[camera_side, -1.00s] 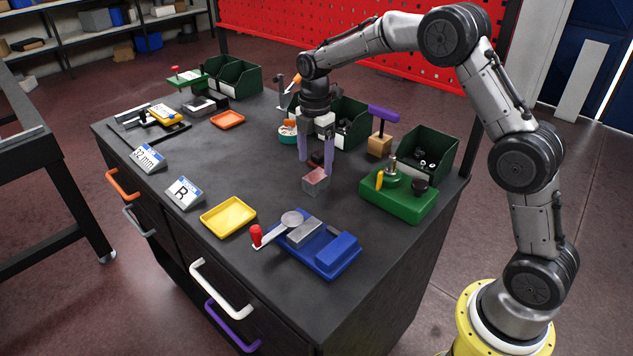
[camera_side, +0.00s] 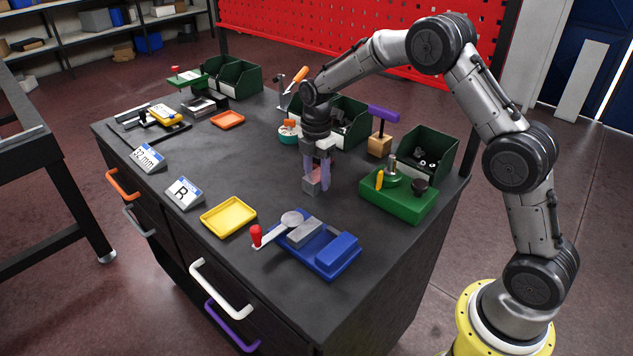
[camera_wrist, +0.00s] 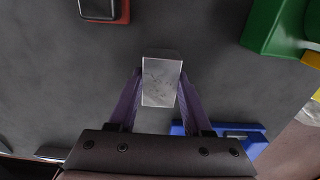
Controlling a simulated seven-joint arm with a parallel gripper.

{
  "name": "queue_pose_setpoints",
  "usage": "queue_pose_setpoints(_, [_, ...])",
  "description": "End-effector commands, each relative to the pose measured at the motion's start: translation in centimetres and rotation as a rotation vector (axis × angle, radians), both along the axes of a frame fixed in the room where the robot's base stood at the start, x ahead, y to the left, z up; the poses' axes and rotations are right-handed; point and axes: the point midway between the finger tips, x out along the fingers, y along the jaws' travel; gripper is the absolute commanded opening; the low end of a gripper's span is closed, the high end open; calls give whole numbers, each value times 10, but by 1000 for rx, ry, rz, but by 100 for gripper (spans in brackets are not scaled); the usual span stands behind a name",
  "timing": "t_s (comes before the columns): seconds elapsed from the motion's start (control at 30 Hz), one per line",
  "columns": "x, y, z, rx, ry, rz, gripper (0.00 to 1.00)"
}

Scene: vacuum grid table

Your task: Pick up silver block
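The silver block (camera_side: 311,187) stands on the dark table top in the side view, partly hidden by my fingers. In the wrist view the silver block (camera_wrist: 161,82) shows as a pale rectangle between the two purple fingers. My gripper (camera_side: 317,184) points down over it, with the fingers lowered on either side of the block. In the wrist view my gripper (camera_wrist: 160,75) looks open, its fingertips very close to the block's sides; contact cannot be made out. The block appears to rest on the table.
A blue fixture (camera_side: 338,255) with a grey piece and red-knobbed lever stands in front. A green fixture (camera_side: 400,205) is to the right, a yellow tray (camera_side: 228,217) to the left. Green bins (camera_side: 430,150) and a purple-handled tool (camera_side: 383,113) stand behind.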

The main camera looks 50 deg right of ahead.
Motion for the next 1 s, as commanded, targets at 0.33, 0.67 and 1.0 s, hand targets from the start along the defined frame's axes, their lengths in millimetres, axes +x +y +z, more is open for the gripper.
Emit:
queue_pose_setpoints(0.33, [0, 0, 0, 0, 0, 0, 0])
queue_pose_setpoints(0.67, [1, 0, 3, 0, -3, 0, 0])
queue_pose_setpoints(1.0, [-3, 0, 39, 0, -6, 0, 0])
